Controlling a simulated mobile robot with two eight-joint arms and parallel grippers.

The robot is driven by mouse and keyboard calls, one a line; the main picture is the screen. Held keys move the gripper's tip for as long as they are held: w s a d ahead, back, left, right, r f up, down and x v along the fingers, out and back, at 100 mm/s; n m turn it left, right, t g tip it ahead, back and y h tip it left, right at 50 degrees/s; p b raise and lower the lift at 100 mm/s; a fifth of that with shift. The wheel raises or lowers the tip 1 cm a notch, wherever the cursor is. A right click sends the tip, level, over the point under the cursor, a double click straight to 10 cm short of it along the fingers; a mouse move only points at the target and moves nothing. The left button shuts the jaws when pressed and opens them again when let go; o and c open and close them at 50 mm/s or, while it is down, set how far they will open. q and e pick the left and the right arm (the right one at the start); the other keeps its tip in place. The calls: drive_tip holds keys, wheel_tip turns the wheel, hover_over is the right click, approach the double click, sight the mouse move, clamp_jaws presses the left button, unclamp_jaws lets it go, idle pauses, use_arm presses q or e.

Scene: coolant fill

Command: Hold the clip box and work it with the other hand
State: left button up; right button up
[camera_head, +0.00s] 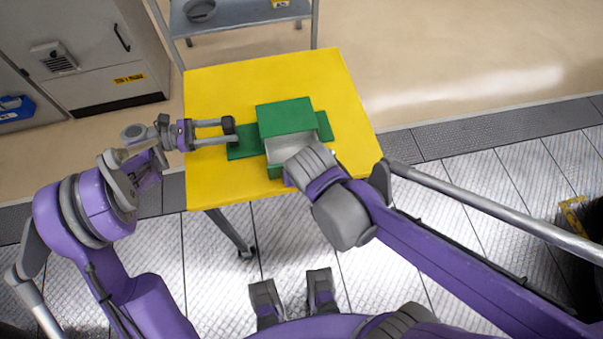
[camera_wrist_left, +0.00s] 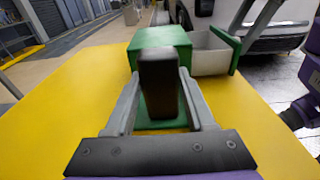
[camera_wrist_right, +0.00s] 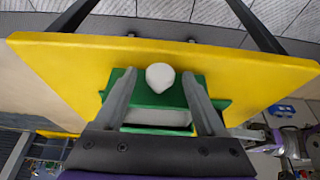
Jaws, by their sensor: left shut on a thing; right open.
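The clip box is a green box (camera_head: 285,118) with a green base plate (camera_head: 325,127), standing on the yellow table. Its white-walled drawer (camera_wrist_left: 211,62) stands pulled out, with a green front panel (camera_wrist_left: 226,38). My left gripper (camera_head: 230,131) is shut on the left end of the base plate; its dark fingertips hide the grip in the left wrist view. My right gripper (camera_wrist_right: 159,77) is open. A white rounded knob (camera_wrist_right: 160,78) shows between its fingers in the right wrist view; whether they touch it I cannot tell.
The yellow table (camera_head: 222,88) is otherwise bare around the box. A grey shelf cart (camera_head: 238,14) stands behind it. A grey cabinet (camera_head: 88,50) and a blue bin (camera_head: 14,108) are at the left. A metal-plate walkway lies in front.

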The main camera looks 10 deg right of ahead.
drive_tip(key=v, duration=1.2)
use_arm(q)
drive_tip(key=o, duration=1.3)
